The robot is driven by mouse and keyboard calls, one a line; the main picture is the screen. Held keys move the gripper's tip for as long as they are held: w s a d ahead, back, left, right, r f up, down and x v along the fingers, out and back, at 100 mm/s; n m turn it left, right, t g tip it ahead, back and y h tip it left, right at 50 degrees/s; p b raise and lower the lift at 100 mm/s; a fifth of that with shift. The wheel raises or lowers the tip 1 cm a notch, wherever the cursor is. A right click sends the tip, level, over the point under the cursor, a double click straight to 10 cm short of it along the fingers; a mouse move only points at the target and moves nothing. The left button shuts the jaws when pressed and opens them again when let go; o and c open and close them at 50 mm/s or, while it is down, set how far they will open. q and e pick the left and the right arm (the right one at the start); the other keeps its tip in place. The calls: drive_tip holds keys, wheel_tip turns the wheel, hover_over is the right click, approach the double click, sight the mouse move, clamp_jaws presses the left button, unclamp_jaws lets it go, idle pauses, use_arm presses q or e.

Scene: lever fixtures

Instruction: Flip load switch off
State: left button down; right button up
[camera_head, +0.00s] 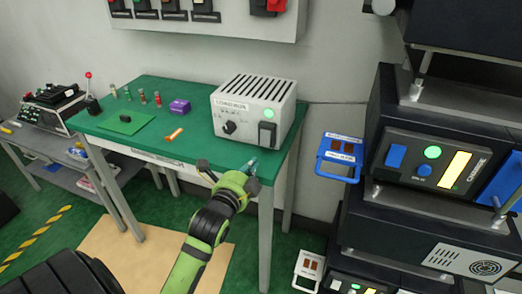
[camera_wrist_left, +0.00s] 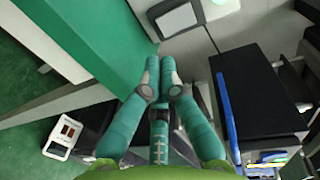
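The load bank (camera_head: 254,108) is a light grey box with a slotted top on the green table's right end. Its front has a lit green lamp (camera_head: 270,113), a black knob (camera_head: 229,127) and a large dark load switch (camera_head: 267,135) at the right. My left gripper (camera_head: 251,166) is in front of and below the switch, apart from it, near the table's front edge. In the left wrist view its teal fingers (camera_wrist_left: 160,64) are together at the tips with nothing between them. A pale dark-framed panel lies ahead of them; I cannot tell whether it is the switch. My right gripper is not in view.
A gap separates table and stack.

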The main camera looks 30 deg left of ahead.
sight(262, 160)
use_arm(q)
drive_tip(key=x, duration=0.7)
drive_tip(key=shift+w+f, duration=0.1)
drive_tip(key=shift+w, duration=0.15)
drive_tip(key=shift+w+a+f+t+b, duration=0.15)
drive_tip(key=shift+w+f+t+b, duration=0.3)
drive_tip(key=shift+b, duration=0.55)
drive_tip(key=shift+s+r+p, duration=0.1)
drive_tip(key=shift+r+p, duration=0.25)
drive_tip(key=shift+f, duration=0.1)
